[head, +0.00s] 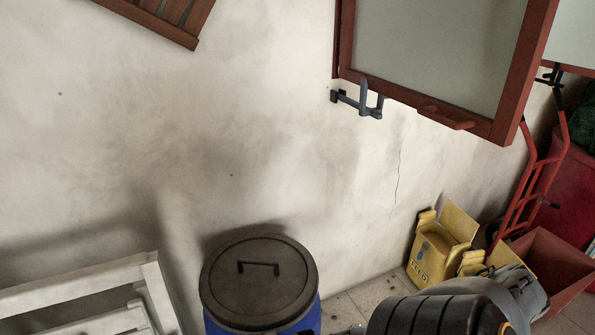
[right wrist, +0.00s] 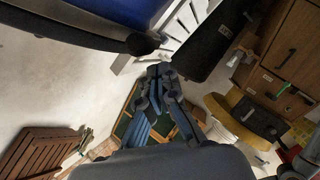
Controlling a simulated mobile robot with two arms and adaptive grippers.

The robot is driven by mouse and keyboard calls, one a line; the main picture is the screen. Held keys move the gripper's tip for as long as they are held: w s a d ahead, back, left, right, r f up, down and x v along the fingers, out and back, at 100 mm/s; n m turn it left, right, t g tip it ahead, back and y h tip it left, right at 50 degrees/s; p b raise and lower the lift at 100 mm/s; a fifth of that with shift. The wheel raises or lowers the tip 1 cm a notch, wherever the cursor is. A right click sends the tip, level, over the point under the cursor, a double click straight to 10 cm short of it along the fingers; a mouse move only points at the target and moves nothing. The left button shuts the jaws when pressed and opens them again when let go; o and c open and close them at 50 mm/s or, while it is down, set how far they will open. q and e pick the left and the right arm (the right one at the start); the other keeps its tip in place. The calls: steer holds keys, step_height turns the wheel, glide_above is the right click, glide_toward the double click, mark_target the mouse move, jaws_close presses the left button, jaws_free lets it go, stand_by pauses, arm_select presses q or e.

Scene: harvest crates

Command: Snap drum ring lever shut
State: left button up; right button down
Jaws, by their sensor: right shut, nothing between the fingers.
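The blue drum (head: 300,322) stands upright against the wall at the bottom of the head view, with its dark lid (head: 235,290) and lid handle (head: 258,265) on top. In the right wrist view the drum (right wrist: 90,8) fills the upper left, with a dark band along its edge. A dark rounded end (right wrist: 141,43) sticks out there; I cannot tell whether it is the ring lever. My right gripper (right wrist: 158,72) is shut and empty, its tips close below that rounded end; contact is unclear. My left gripper is not in view.
A white frame (head: 90,285) leans left of the drum. A yellow feed container (head: 430,255), a red hand truck (head: 535,185) and a reddish crate (head: 550,265) stand to the right. An open red-framed window (head: 435,55) juts out above. Wall space above the drum is clear.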

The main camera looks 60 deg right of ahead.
steer(key=shift+w+d+n+g+y, duration=0.3)
steer(key=shift+w+d+n+y, duration=0.15)
steer(key=shift+d, duration=0.45)
steer(key=shift+w, duration=0.1)
